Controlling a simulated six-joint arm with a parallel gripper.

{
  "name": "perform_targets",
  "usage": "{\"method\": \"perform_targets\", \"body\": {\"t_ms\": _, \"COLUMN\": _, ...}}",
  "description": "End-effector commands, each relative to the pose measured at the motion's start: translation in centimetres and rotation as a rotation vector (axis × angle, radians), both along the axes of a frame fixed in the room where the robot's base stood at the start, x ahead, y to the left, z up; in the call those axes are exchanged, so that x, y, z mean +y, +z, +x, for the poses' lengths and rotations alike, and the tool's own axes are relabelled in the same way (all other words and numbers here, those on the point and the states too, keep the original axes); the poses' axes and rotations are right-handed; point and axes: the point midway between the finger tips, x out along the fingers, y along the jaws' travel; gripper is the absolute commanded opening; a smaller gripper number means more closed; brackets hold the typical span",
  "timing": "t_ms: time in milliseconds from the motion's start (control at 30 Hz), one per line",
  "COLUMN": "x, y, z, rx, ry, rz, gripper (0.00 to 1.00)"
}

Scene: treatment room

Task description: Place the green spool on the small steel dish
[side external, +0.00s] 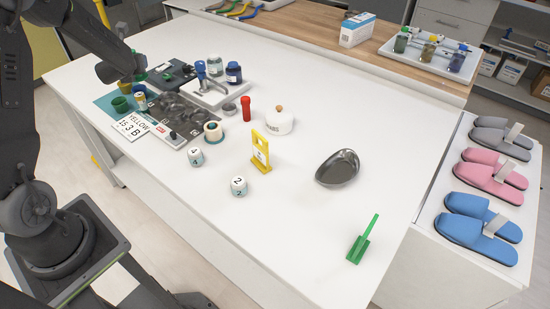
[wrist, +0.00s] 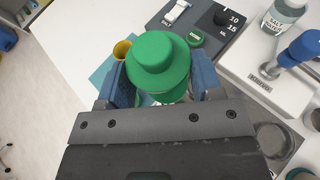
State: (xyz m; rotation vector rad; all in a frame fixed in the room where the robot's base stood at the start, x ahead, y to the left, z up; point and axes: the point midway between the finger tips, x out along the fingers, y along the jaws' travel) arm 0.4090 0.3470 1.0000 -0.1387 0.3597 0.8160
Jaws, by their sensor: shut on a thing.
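The green spool (wrist: 160,62) fills the space between the two blue fingers of my gripper (wrist: 162,82) in the wrist view. The fingers are shut on it, one at each side. In the side view my gripper is at the upper left, over the teal mat area; small green pieces crowd there and I cannot tell the held one clearly. The small steel dish (side external: 229,109) sits on the table to the right of my gripper, beside the white stand. Its grey rim also shows at the lower right of the wrist view (wrist: 272,138).
A white stand (side external: 215,95) with blue-capped bottles is between my gripper and the far table edge. A yellow cup (wrist: 122,49) is close to the left finger. A red cylinder (side external: 246,108) stands right of the dish. A larger steel scoop-shaped bowl (side external: 337,169) lies farther right.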

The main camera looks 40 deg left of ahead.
Motion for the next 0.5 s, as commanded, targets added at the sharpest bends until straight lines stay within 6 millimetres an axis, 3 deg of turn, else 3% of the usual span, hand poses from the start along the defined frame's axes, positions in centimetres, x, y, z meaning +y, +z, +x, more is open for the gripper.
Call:
{"method": "perform_targets", "body": {"t_ms": 33, "x": -2.2, "y": 0.1, "z": 2.1, "rx": -0.002, "ry": -0.047, "rz": 0.001, "gripper": 0.33}}
{"method": "perform_targets", "body": {"t_ms": 200, "x": -9.5, "y": 0.3, "z": 7.2, "rx": -0.004, "ry": -0.178, "rz": 0.004, "gripper": 0.33}}
{"method": "perform_targets", "body": {"t_ms": 500, "x": -23.9, "y": 0.5, "z": 13.1, "rx": -0.003, "ry": -0.408, "rz": 0.0, "gripper": 0.33}}
